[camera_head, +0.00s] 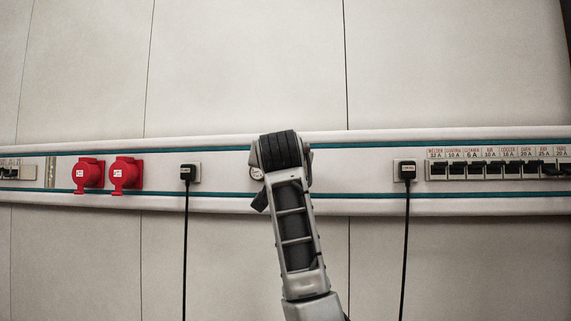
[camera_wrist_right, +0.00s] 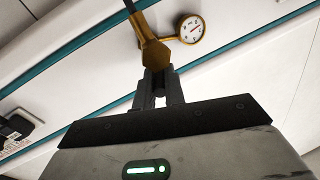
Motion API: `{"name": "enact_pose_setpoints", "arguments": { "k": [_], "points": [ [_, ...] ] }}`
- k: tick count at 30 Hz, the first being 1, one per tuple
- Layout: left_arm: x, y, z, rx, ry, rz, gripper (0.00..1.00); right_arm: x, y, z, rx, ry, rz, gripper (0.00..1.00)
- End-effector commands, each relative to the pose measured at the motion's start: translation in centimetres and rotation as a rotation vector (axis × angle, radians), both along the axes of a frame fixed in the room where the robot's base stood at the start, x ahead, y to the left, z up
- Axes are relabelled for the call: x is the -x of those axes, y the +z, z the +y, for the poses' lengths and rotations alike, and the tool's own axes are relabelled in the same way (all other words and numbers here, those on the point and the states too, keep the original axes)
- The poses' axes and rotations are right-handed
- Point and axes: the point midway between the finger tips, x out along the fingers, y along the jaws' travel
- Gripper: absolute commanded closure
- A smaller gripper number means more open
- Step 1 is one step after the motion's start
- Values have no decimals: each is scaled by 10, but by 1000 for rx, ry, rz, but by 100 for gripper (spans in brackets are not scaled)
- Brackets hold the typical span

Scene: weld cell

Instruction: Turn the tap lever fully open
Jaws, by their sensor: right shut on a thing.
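The brass tap (camera_wrist_right: 152,48) shows in the right wrist view, at the wall rail, with a dark rod at its upper end. My right gripper (camera_wrist_right: 158,84) is at the near end of the brass body. Its dark fingers are close together, shut on the tap's lever, which is mostly hidden between the fingertips. The lever's exact angle cannot be told. In the head view my right arm stands in front of the rail and hides the tap and the fingertips. My left gripper is in neither view.
A round gauge (camera_wrist_right: 191,29) sits beside the tap. The rail (camera_head: 225,204) carries red sockets (camera_head: 125,174), a left black plug (camera_head: 188,173), a right black plug (camera_head: 406,171) and a breaker row (camera_head: 495,169). Cables hang on both sides of my arm. The wall above is bare.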

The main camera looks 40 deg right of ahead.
Motion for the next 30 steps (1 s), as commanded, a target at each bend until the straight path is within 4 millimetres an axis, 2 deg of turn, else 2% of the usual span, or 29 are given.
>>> {"name": "enact_pose_setpoints", "arguments": {
  "k": [12, 28, 30],
  "points": [
    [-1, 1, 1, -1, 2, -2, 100, -7, 1, 7, 1, -199, -1, 100],
    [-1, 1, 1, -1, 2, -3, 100, -7, 1, 7, 1, -230, -1, 100],
    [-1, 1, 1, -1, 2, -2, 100, -7, 1, 7, 1, -230, -1, 75]
  ]
}}
